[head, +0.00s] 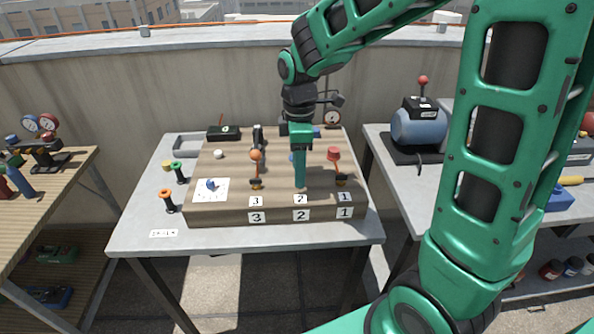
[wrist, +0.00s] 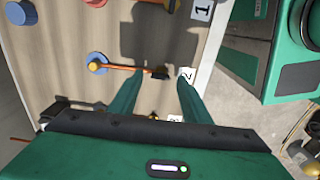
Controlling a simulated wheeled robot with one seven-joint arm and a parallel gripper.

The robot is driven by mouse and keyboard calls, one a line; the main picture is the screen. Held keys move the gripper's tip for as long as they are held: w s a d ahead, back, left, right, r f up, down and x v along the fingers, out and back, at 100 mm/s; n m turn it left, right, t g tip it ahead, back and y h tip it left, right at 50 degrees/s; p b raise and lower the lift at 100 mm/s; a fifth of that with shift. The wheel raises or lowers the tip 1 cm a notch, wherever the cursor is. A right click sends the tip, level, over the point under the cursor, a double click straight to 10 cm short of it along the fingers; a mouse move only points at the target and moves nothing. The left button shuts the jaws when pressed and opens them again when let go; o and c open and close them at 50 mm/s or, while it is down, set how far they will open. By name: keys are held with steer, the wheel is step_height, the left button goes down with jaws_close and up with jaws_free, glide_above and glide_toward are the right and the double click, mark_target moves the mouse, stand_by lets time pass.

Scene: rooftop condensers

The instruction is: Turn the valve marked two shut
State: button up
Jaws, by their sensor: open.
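The valve marked two shows in the wrist view as a blue round base with a brass hub (wrist: 97,68) and a thin orange lever (wrist: 125,68) ending in a black grip. The lever points toward the label 2 (wrist: 187,75). My gripper (wrist: 160,77) is open, its green fingers on either side of the black grip; I cannot tell whether they touch it. In the head view my gripper (head: 300,187) points down behind the label 2 (head: 301,199) and hides most of this valve; a bit of blue (head: 291,157) shows beside it.
The orange-knobbed valve three (head: 256,155) stands left of my gripper and the red valve one (head: 333,154) right, both close. The wooden board (head: 230,205) also bears a white card (head: 222,190). Spools (head: 167,196) stand left; a blue tank (head: 420,125) is on the right table.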

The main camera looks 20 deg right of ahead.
steer(key=shift+f, duration=0.6)
steer(key=c, duration=1.1)
steer(key=shift+o, duration=0.3)
